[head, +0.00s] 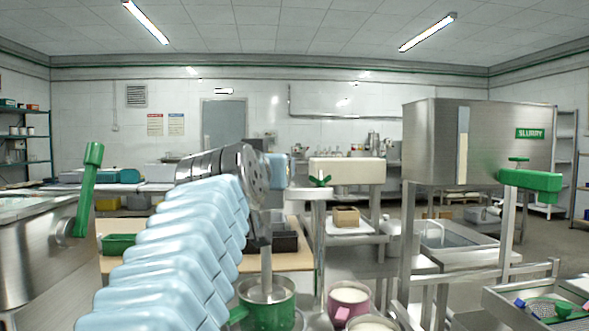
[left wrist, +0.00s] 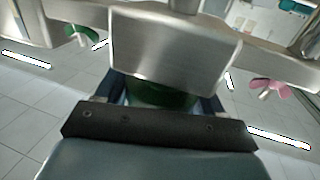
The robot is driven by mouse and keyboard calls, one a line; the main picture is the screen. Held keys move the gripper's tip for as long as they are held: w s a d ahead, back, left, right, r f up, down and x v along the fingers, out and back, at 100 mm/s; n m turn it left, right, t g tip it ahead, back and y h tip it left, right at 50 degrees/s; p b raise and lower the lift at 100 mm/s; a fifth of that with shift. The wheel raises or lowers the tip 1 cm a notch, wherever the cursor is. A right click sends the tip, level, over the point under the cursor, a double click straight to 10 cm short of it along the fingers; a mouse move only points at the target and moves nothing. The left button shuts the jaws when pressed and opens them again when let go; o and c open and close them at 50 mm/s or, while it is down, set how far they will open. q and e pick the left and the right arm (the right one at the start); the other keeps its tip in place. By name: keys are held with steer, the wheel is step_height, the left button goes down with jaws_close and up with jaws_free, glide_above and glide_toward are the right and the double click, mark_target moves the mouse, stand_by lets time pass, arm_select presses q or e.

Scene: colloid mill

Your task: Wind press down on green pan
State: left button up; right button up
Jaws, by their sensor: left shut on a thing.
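The green pan (head: 268,312) stands at the bottom centre in the head view. A metal press rod (head: 266,255) reaches down into it, so it is partly covered. My left arm in its pale blue cover comes in from the lower left. Its wrist hides most of my left gripper (head: 276,168) and the top of the press. In the left wrist view, my left gripper (left wrist: 162,100) is shut on a green part (left wrist: 160,93) under a metal block (left wrist: 175,45). Most of this green part is hidden. My right gripper is not in view.
A green handwheel (head: 320,181) sits on a post to the right. A pink pan (head: 349,297) stands right of the green pan. A steel slurry tank (head: 450,140) stands further right. A pink handwheel (left wrist: 265,88) shows in the left wrist view.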

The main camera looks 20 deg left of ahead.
arm_select(q)
steer(key=m+h, duration=0.1)
steer(key=h, duration=0.1)
steer(key=m+h+b, duration=0.2)
steer(key=h, duration=0.1)
steer(key=shift+w+d+f+t+h, duration=0.1)
steer(key=shift+d+f+t+h, duration=0.2)
steer(key=shift+d+t, duration=0.1)
steer(key=m+h+b, duration=0.1)
steer(key=m+h, duration=0.1)
steer(key=m+h+b, duration=0.1)
steer(key=m+h, duration=0.1)
steer(key=h, duration=0.1)
steer(key=shift+d+g+b, duration=0.2)
steer(key=shift+g+b, duration=0.2)
steer(key=m+g+h+b, duration=0.1)
steer(key=m+h, duration=0.1)
steer(key=h, duration=0.1)
steer(key=shift+d+r, duration=0.15)
steer(key=shift+s+d+r+m+g+h, duration=0.1)
steer(key=shift+s+m+g+h, duration=0.1)
steer(key=shift+m+g+h, duration=1)
steer(key=shift+h, duration=0.5)
steer(key=o, duration=1)
steer(key=shift+s, duration=0.1)
steer(key=shift+c, duration=0.2)
